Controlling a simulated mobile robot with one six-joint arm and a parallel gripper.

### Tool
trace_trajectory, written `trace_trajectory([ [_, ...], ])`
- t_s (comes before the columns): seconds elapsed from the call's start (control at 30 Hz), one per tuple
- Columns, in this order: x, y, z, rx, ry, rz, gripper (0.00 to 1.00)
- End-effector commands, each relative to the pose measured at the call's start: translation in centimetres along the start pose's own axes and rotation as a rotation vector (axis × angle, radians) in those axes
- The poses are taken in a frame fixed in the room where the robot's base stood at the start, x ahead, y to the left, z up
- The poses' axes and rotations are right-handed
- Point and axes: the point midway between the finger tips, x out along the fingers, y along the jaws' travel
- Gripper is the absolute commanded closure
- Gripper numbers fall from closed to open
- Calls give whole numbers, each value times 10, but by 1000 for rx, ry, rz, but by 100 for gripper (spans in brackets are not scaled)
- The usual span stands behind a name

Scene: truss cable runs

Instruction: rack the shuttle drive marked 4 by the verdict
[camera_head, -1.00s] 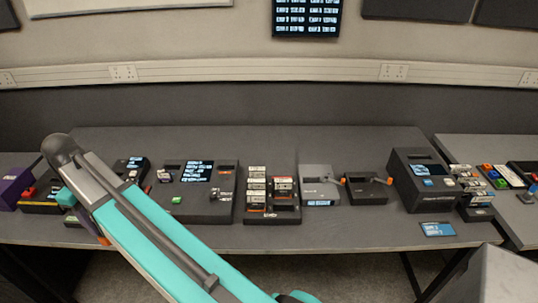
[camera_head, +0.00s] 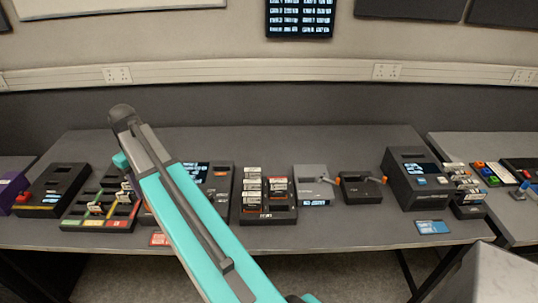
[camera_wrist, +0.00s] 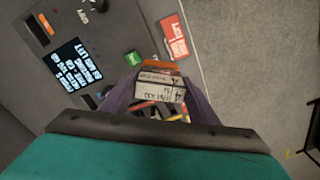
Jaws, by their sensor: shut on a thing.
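In the wrist view my gripper (camera_wrist: 158,92) is shut on a shuttle drive (camera_wrist: 160,84) with a white handwritten label and an orange end. The label is upside down and seems to bear a 4. The drive is over the front part of a grey console (camera_wrist: 110,30) with a lit text screen (camera_wrist: 72,65) and a green button (camera_wrist: 132,58). In the head view my arm hides the gripper and part of that console (camera_head: 222,178). A dark rack (camera_head: 72,225) with green, yellow and red labels along its front stands left of my arm; some slots hold pieces.
A drive holder (camera_head: 268,217) with several drives stands right of the console. Further right are a grey unit (camera_head: 314,172), a small black unit (camera_head: 362,190) and a box with a screen (camera_head: 415,180). A red card (camera_head: 160,239) lies at the table's front edge. The table's back strip is clear.

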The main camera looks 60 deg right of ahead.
Motion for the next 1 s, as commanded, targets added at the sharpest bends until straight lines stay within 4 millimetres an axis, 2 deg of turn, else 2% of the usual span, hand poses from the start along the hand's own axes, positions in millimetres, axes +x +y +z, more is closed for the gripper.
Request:
trace_trajectory([
  [0.03, -2, 18, 4, 38, 0, 0, 77],
  [0.1, -2, 38, 11, 87, 0, 0, 77],
  [0.37, -5, 115, 43, 269, 0, 0, 77],
  [0.6, -8, 182, 82, 436, 0, 0, 77],
  [0.8, -9, 232, 118, 571, 0, 0, 77],
  [1.0, -11, 273, 153, 686, 0, 0, 77],
])
